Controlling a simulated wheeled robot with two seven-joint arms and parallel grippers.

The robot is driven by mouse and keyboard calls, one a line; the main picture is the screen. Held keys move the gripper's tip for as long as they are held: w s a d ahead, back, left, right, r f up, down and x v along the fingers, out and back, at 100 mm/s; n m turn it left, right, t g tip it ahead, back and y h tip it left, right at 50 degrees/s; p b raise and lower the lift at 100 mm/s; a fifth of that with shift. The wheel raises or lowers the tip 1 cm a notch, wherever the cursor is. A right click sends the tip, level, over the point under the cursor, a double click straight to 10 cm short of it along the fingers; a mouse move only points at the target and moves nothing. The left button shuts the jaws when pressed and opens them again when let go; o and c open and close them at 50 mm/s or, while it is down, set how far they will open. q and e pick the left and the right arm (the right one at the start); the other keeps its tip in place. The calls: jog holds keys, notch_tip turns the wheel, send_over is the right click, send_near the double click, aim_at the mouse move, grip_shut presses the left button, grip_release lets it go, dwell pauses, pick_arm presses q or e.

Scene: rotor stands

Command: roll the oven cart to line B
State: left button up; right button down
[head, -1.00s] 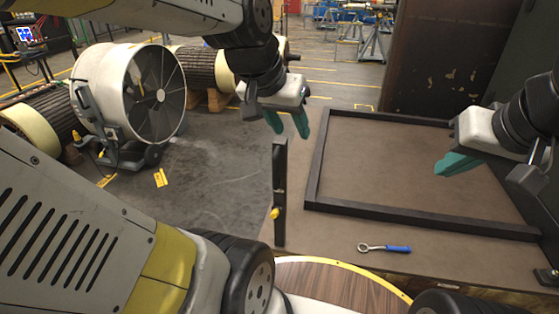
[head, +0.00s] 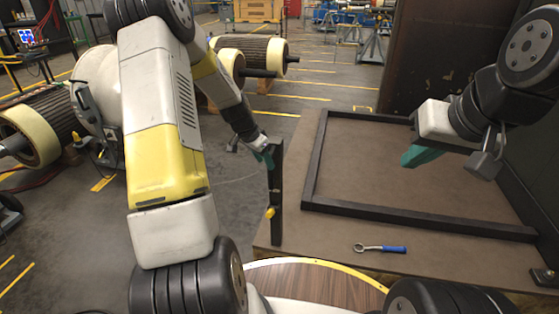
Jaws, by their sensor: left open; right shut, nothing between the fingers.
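The only cart-like thing I see is a low brown platform (head: 330,232) with a raised black frame (head: 312,160) on top; I cannot tell for sure that it is the oven cart. A dark upright bar (head: 275,195) with a yellow knob (head: 270,212) stands at its left edge. My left gripper (head: 266,157) is open at the top of this bar; its teal fingers are partly hidden, and I cannot tell whether they touch it. My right gripper (head: 408,158) is shut and empty above the right part of the frame.
A blue-handled wrench (head: 380,248) lies on the platform's front part. A dark tall panel (head: 440,50) stands behind. At left are a large fan (head: 95,75), partly hidden by my arm, and rotors (head: 30,135) on stands. Floor left of the platform is clear.

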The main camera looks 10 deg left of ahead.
aim_at(270, 172)
pick_arm(q)
jog(key=x, duration=0.7)
jog(key=shift+f, duration=0.15)
grip_shut()
dwell(1.2)
